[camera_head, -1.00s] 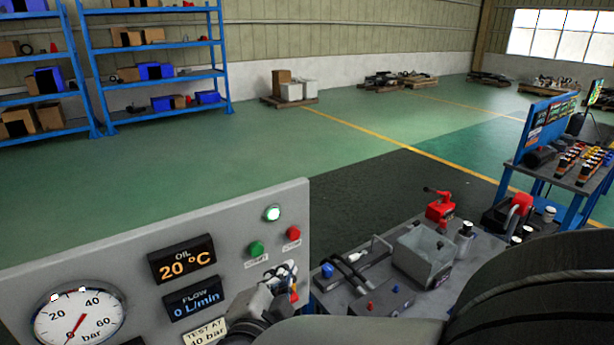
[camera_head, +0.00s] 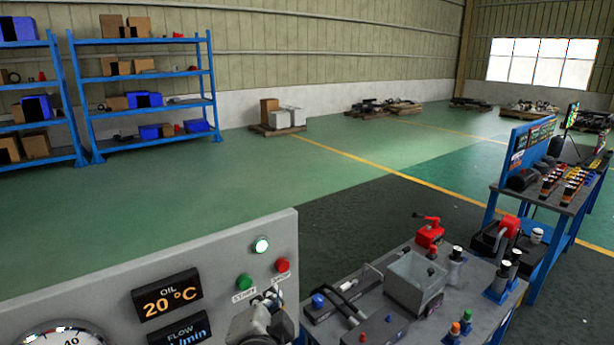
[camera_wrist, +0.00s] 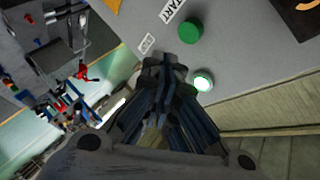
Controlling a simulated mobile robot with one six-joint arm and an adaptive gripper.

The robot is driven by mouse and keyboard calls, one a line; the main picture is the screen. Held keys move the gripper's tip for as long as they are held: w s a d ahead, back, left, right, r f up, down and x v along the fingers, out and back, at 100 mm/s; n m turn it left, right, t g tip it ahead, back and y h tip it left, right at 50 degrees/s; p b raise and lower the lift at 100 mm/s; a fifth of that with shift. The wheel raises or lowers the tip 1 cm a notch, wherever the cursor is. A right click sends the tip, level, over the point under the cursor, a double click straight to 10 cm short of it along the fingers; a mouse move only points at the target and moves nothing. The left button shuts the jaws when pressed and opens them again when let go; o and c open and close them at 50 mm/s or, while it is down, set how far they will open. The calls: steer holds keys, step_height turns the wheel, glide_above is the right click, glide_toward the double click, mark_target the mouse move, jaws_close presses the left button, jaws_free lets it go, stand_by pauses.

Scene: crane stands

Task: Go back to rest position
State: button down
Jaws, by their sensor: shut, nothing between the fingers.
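My gripper (camera_head: 268,306) shows at the bottom of the head view, in front of the lower right part of the grey control panel (camera_head: 225,255). In the wrist view my gripper (camera_wrist: 168,70) is shut and empty, with its fingertips together near the panel face. The green START button (camera_wrist: 190,31) is close by the fingertips, and a lit white-green lamp (camera_wrist: 203,81) is beside them. In the head view the lamp (camera_head: 261,246) glows above the green button (camera_head: 244,282) and the red button (camera_head: 282,265). The OIL display (camera_head: 167,294) reads 20 °C.
A grey bench (camera_head: 470,295) with a clear box (camera_head: 414,281) and a red valve (camera_head: 429,232) stands right of the panel. A blue-framed bench (camera_head: 560,200) is farther right. Blue shelves (camera_head: 150,100) line the back wall. The green floor (camera_head: 300,185) between is open.

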steer(key=s+d+f+n+g+h, duration=0.1)
steer(key=s+d+n+g, duration=0.8)
steer(key=s+d, duration=1.2)
steer(key=shift+s+d+f+n+g, duration=0.35)
steer(key=shift+f+n, duration=0.35)
steer(key=shift+n, duration=0.3)
steer(key=shift+a, duration=0.15)
